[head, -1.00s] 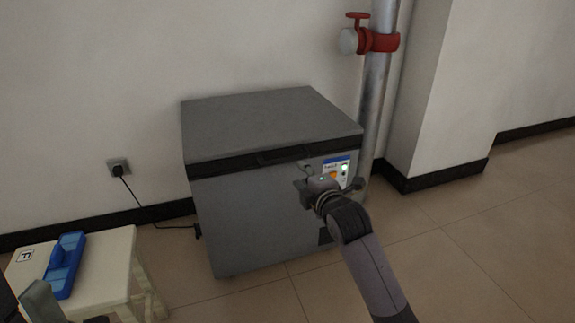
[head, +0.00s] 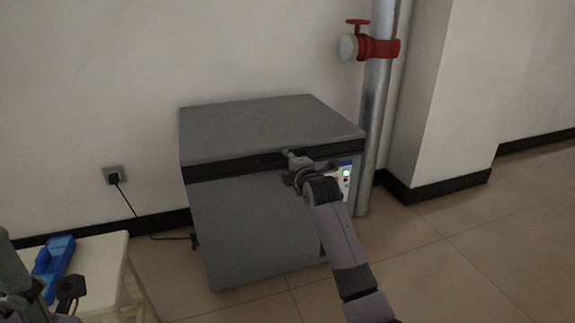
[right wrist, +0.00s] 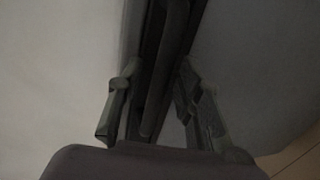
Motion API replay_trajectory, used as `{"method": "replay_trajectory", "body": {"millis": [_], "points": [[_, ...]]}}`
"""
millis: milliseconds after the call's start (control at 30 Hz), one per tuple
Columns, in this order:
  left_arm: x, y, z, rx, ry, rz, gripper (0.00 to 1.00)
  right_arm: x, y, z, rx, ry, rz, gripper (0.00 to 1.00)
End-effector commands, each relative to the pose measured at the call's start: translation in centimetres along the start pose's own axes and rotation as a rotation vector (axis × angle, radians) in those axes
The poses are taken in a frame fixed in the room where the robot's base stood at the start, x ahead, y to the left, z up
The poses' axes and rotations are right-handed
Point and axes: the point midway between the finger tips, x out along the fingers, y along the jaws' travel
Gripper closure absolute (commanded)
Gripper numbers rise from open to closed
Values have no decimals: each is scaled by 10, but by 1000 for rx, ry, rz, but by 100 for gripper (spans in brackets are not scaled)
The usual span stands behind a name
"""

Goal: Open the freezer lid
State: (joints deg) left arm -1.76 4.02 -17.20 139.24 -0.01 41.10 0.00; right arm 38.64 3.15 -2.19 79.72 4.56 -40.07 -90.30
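The grey chest freezer (head: 250,220) stands against the wall, and its lid (head: 265,125) is down. A dark band with a handle (head: 262,163) runs along the front under the lid's edge. My right gripper (head: 288,166) is at the right part of this handle. In the right wrist view, my right gripper (right wrist: 157,90) is open, with one finger on each side of the dark handle bar (right wrist: 168,70). I cannot tell whether the fingers touch it. My left gripper (head: 68,290) shows partly at the lower left, away from the freezer; its opening is unclear.
A pale stool (head: 103,260) with a blue tray (head: 52,262) stands at the lower left. A metal pipe (head: 374,110) with a red valve (head: 378,47) rises close to the freezer's right side. A cord runs to a wall socket (head: 115,175). The floor at right is clear.

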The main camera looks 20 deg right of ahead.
Motion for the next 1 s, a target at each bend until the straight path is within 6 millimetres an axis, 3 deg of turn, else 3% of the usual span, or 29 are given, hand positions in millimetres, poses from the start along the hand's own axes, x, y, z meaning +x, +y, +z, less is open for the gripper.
{"method": "replay_trajectory", "body": {"millis": [133,600,1000], "points": [[0,0,0,0,0,0,60,0,0,0,0,0,1,68],[0,0,0,-1,0,0,60,0,0,0,0,0,0,100],[0,0,0,-1,0,0,60,0,0,0,0,0,-1,100]]}}
